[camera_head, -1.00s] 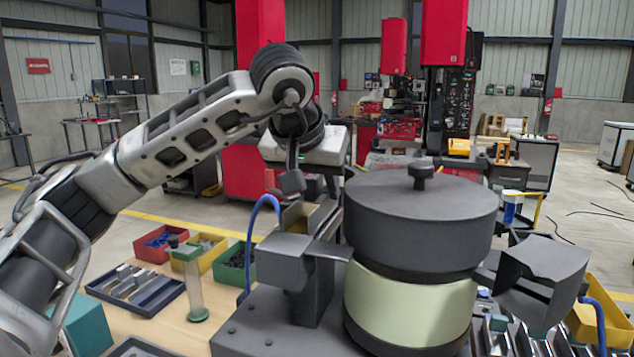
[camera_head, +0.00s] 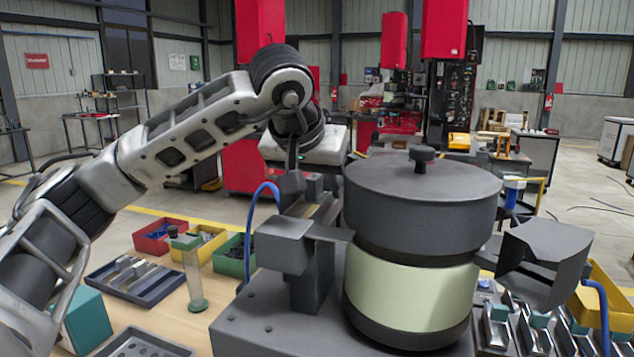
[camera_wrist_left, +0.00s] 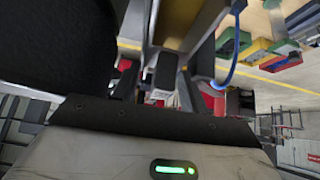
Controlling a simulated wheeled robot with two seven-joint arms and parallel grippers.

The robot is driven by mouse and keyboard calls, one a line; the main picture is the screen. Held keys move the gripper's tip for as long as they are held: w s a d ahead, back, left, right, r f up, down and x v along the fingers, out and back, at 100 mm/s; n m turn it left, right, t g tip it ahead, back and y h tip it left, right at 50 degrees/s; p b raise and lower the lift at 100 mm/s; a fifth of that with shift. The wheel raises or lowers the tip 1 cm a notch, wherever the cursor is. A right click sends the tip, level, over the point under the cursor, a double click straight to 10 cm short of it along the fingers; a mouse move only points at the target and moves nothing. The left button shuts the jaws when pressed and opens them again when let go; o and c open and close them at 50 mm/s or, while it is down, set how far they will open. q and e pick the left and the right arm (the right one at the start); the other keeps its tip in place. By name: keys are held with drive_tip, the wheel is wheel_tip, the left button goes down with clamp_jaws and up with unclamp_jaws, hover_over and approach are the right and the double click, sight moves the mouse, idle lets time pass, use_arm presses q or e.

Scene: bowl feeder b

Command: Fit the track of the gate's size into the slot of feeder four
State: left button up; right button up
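My left gripper (camera_head: 303,186) is behind the feeder's dark side block (camera_head: 284,245), pointing down. In the left wrist view, its dark fingers (camera_wrist_left: 146,82) stand apart, but I cannot tell whether something thin is between them. The large feeder bowl (camera_head: 420,210), with a dark lid and pale green band, hides the area behind it. A dark tray (camera_head: 150,296) on the left holds several grey metal pieces, perhaps tracks. Several metal channels with teal parts (camera_head: 497,325) lie at the lower right. I cannot tell which is feeder four's slot. My right gripper is not in view.
Red (camera_head: 150,243), yellow (camera_head: 207,256) and green (camera_head: 229,266) bins stand behind the tray. A clear tube with a green base (camera_head: 193,280) stands next to them. A teal block (camera_head: 88,320) is at the left. A dark angled chute (camera_head: 545,262) sticks out right of the bowl.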

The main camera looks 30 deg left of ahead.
use_arm(q)
drive_tip(key=shift+o, duration=1.2)
drive_tip(key=shift+f, duration=0.2)
drive_tip(key=shift+r, duration=0.1)
